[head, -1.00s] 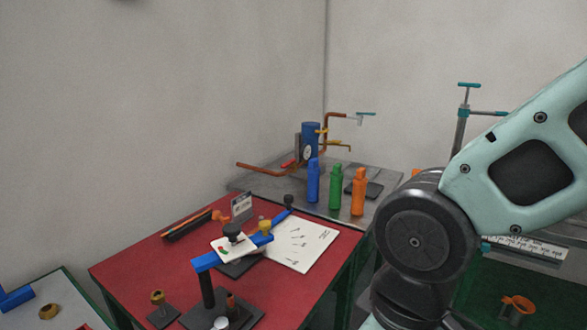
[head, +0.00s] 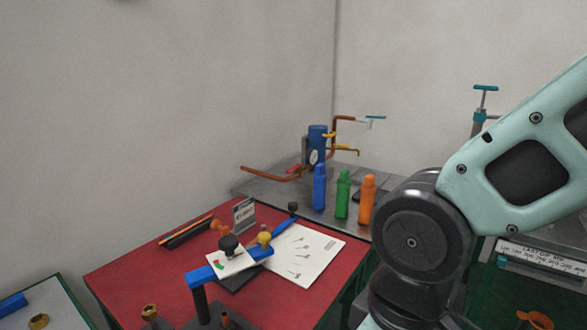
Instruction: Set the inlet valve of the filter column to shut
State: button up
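The blue filter column (head: 317,142) stands upright on the grey metal bench at the back, near the room corner. A round dial shows on its front. Copper pipe (head: 270,174) runs from its base to the left, and another pipe rises on its right to a tap with a teal handle (head: 375,117). My gripper is not in view; only my arm links show at the right.
Blue (head: 319,188), green (head: 342,195) and orange (head: 367,200) bottles stand in front of the column. The red table (head: 130,275) nearer me holds a blue-armed stand (head: 205,274), a white sheet (head: 312,256) and a small sign (head: 243,215). A teal-handled post (head: 480,110) stands behind my arm.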

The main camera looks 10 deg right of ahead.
aim_at(291, 170)
jog(key=i+l+u, duration=0.3)
jog(key=i+l, duration=0.15)
jog(key=i+l+u, duration=0.3)
jog(key=i+l, duration=0.15)
jog(key=l, duration=0.1)
